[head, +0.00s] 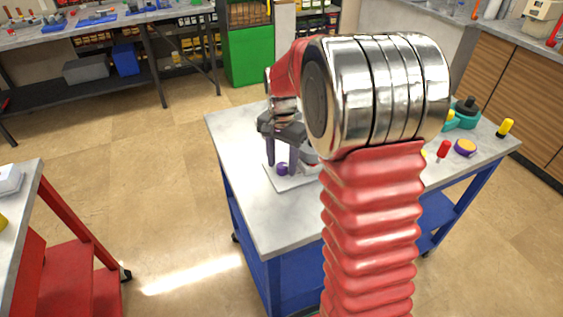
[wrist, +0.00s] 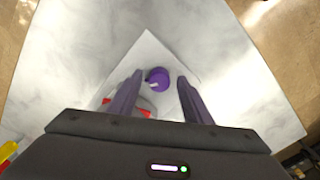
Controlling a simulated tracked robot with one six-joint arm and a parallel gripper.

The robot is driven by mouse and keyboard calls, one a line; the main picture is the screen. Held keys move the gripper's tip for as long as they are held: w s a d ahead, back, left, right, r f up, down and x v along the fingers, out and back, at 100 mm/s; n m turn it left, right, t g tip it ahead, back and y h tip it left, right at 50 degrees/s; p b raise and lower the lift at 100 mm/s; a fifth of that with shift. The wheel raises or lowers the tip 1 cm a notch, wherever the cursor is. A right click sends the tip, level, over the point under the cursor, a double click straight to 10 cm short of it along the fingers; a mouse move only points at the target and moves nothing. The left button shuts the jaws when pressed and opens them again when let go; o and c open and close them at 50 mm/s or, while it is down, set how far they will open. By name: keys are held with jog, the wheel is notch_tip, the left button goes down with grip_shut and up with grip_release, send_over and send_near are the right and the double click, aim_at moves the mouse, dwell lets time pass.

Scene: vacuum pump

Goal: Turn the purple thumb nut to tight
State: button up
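The purple thumb nut (wrist: 158,78) shows in the wrist view ahead of my fingertips, roughly midway between them, with a small pale pointer or tab on its left side. It also shows in the head view (head: 282,169), low over a pale base plate (head: 288,184) on the table. My gripper (wrist: 158,80) is open, its two fingers on either side of the nut with gaps showing. In the head view my gripper (head: 281,167) points down at the nut. I cannot tell whether the fingertips reach down to the nut's height. A grey and red part (wrist: 142,108) is partly hidden behind the left finger.
The grey-topped table (head: 240,150) has blue legs. On its right side are a teal part (head: 464,118), a red-handled item (head: 443,149), a purple and yellow disc (head: 465,147) and a yellow item (head: 505,127). The table's left part is clear.

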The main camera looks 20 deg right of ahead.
aim_at(282, 166)
jog(key=shift+r, duration=0.1)
notch_tip(282, 166, up, 14)
jog(key=shift+f, duration=0.2)
dwell(0.5)
dwell(0.5)
jog(key=s+a+n+t, duration=0.2)
jog(key=s+a+n, duration=0.3)
jog(key=s, duration=0.7)
jog(key=s+a+n+t, duration=0.3)
jog(key=s+a+n, duration=0.3)
jog(key=s, duration=0.6)
jog(key=shift+f+t, duration=0.3)
jog(key=shift+f, duration=0.15)
dwell(0.6)
